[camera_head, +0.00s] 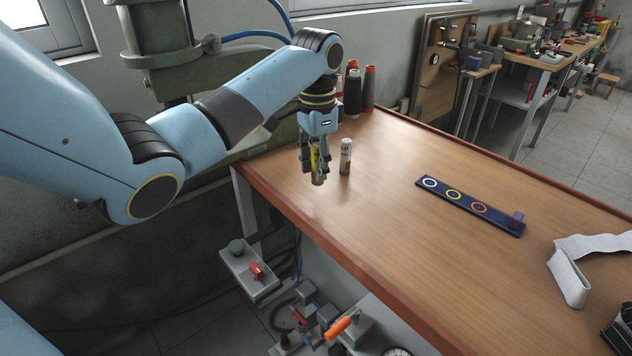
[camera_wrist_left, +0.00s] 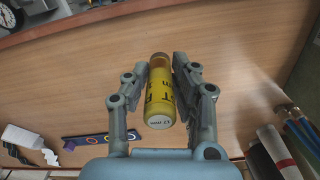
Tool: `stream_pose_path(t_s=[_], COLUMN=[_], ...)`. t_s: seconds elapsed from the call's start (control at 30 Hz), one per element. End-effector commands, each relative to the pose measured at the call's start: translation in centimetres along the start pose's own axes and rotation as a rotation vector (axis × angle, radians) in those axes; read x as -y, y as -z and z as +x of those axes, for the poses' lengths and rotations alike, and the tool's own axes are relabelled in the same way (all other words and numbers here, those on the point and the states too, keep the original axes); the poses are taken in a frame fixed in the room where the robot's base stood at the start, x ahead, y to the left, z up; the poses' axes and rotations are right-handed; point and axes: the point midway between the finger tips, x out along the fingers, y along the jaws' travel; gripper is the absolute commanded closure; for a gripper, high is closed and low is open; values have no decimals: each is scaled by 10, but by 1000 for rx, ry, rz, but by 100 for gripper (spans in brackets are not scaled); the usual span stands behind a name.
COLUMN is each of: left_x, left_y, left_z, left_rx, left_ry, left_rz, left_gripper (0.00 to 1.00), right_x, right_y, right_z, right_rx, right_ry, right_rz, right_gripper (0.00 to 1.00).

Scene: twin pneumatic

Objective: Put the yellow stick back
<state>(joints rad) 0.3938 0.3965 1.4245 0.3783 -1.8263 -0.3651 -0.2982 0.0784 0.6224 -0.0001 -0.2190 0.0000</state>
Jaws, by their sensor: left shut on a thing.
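My left gripper (camera_head: 316,172) is shut on the yellow stick (camera_head: 316,158), which hangs between its fingers near the table's left edge. In the left wrist view the yellow stick (camera_wrist_left: 160,95) has dark lettering and a pale end, with a finger on each side. The dark blue holder strip (camera_head: 464,202) lies to the right on the table, with a white, a yellow and an orange ring along it. Its yellow ring (camera_head: 453,195) is in the middle and looks empty. The strip also shows in the left wrist view (camera_wrist_left: 103,140). My right gripper is not in view.
A pale stick (camera_head: 346,158) stands upright just right of my left gripper. Dark and orange spools (camera_head: 360,88) stand at the table's back corner. A purple block (camera_head: 517,219) is at the strip's right end. A white folded strap (camera_head: 572,276) lies further right. The wooden table (camera_head: 400,240) is clear between.

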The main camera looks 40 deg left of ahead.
Motion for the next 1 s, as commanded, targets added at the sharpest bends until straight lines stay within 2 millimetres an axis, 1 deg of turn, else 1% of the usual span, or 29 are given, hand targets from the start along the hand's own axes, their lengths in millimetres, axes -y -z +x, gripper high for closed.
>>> stream_pose_path(t_s=[0.07, 0.17, 0.3, 0.4, 0.47, 0.8, 0.83, 1.0], left_x=[8, 11, 10, 11, 11, 11, 11, 11], left_y=[2, 3, 2, 2, 2, 3, 2, 2], left_z=[4, 10, 32, 44, 47, 50, 50, 50], left_rx=[0, 1, 3, 2, 1, 1, 1, 0], left_ry=[0, -1, -3, -1, 0, 0, 0, 0], left_rz=[-1, -1, 0, 0, 0, 0, 0, 0], left_gripper=[100, 100, 100, 100, 100, 100, 73, 52], right_x=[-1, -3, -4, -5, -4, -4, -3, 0], right_y=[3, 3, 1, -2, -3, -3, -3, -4], right_z=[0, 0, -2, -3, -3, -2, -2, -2], right_rx=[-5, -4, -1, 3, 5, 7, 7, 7], right_ry=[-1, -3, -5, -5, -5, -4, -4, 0], right_rz=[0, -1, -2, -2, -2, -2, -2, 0], right_gripper=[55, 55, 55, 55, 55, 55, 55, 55])
